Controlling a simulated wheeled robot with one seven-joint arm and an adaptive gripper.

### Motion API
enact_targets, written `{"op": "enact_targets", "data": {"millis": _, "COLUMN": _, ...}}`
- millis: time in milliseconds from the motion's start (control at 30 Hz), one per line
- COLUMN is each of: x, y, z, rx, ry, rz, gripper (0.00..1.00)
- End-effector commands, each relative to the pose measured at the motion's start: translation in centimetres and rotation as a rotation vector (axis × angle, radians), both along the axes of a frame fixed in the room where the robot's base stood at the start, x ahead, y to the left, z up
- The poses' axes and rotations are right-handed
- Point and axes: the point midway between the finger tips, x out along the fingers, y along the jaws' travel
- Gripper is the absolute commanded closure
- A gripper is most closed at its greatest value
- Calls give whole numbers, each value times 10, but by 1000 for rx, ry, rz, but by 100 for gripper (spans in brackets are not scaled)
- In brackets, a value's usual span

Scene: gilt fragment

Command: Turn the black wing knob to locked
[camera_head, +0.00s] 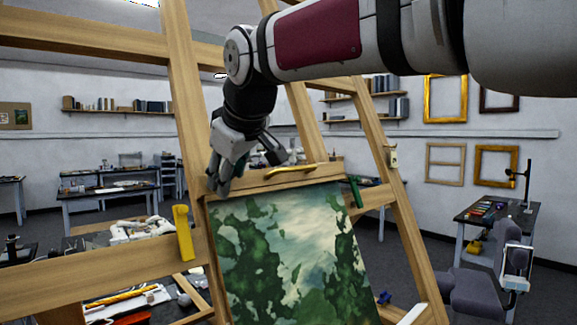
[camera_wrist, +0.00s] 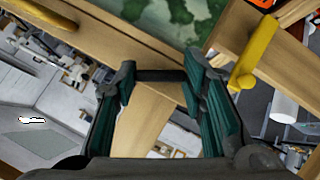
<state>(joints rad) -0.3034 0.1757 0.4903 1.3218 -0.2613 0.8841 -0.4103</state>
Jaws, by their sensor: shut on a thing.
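The black wing knob (camera_wrist: 160,75) shows in the wrist view as a dark bar on the wooden easel. It spans the space between the two fingertips of my gripper (camera_wrist: 160,88), which has teal pads. My gripper is shut on the knob from both sides. In the head view my gripper (camera_head: 246,168) is at the easel's upper crosspiece, just above the painting (camera_head: 290,250). I cannot make out the knob there, and its turn angle is unclear.
The wooden easel (camera_head: 185,90) surrounds my arm with posts and crossbars. A yellow handle (camera_head: 183,232) sits on its left, a golden handle (camera_head: 291,168) above the painting and a green piece (camera_head: 355,191) on the right. Worktables stand behind.

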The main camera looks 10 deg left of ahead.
Motion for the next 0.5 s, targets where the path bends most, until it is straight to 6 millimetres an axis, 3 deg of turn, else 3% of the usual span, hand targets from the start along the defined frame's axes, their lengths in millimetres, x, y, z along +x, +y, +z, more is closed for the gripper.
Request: {"op": "enact_targets", "data": {"millis": 500, "x": 1, "y": -1, "z": -2, "rx": 234, "ry": 283, "rz": -163, "gripper": 90}}
